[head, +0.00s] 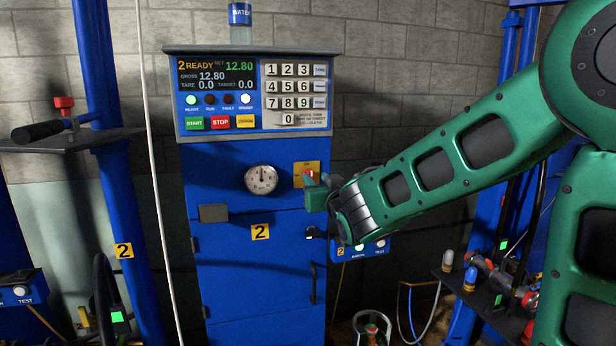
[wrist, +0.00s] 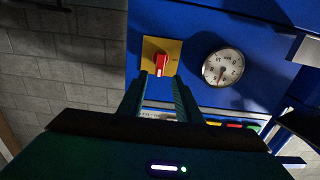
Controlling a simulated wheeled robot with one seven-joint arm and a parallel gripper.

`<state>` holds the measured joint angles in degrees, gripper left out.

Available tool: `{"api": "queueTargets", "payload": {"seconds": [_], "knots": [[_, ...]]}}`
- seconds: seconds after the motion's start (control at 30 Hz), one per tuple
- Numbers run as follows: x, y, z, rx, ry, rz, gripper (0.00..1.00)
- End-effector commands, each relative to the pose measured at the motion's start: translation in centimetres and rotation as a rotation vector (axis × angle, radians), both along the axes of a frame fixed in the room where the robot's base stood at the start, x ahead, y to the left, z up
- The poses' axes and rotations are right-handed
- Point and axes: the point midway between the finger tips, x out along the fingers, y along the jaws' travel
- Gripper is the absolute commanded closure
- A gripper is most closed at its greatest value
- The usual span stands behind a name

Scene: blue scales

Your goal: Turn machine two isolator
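The machine two isolator is a red knob (head: 309,174) on a yellow plate (head: 301,167), on the blue cabinet front to the right of the dial. In the wrist view the red knob (wrist: 161,64) shows upside down against its yellow plate (wrist: 149,48). My gripper (head: 314,186) is in front of the plate and hides part of it in the head view. In the wrist view my gripper (wrist: 161,78) has its two fingers apart, with a gap between them. The fingertips point at the knob's near end. I cannot tell whether they touch it.
The machine's panel (head: 250,92) has a display, keypad and start and stop buttons above. A round dial (head: 261,179) is left of the isolator. A small box (head: 375,248) with lamps is below my arm. A shelf with fittings (head: 485,285) is at lower right.

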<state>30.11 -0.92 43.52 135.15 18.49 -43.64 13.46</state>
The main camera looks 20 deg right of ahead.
Motion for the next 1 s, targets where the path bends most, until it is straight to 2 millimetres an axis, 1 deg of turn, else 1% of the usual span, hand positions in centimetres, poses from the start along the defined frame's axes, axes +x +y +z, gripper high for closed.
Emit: {"api": "queueTargets", "payload": {"seconds": [0.03, 0.2, 0.4, 0.6, 0.93, 0.97, 1.0], "knots": [[0.8, -0.1, -0.1, 0.003, 0.002, -0.002, 0.69], [3.3, -0.1, -0.1, 0.004, 0.002, -0.001, 0.69], [5.6, -0.1, -0.1, 0.001, 0.002, -0.002, 0.69], [6.7, -0.1, 0.0, 0.001, 0.002, -0.002, 0.69], [6.9, -0.1, 0.0, -0.001, 0.001, -0.002, 0.69], [6.9, -0.1, 0.0, -0.001, 0.001, -0.002, 0.76], [6.9, -0.1, 0.0, -0.001, 0.001, -0.002, 0.85]]}}
